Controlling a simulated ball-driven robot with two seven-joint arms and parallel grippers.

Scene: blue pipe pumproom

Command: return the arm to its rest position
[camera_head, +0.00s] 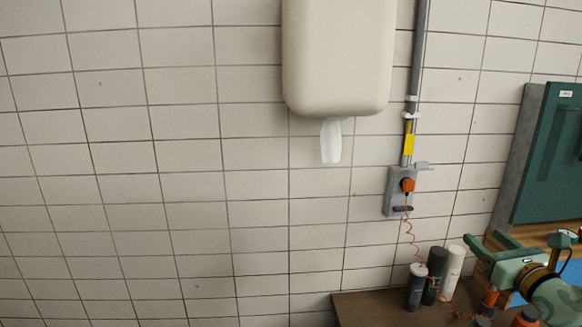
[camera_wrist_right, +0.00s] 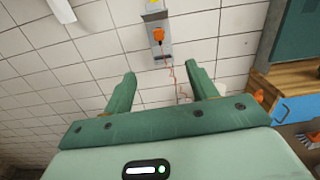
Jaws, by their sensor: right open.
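My right gripper (camera_head: 484,240) is at the lower right of the head view, a green gripper on my arm. It is in front of the tiled wall, to the right of the bottles and below the green cabinet. In the right wrist view its two green fingers (camera_wrist_right: 162,74) stand well apart with nothing between them. They point towards the tiled wall, below the socket box. My left gripper is not in view.
A brown wooden top (camera_head: 360,308) carries three bottles (camera_head: 435,275). A grey socket box (camera_head: 393,195) holds an orange plug (camera_head: 407,185) with a coiled orange cord. A cream dispenser (camera_head: 338,55) and a green cabinet (camera_head: 545,160) are on the wall. The tiled wall at left is clear.

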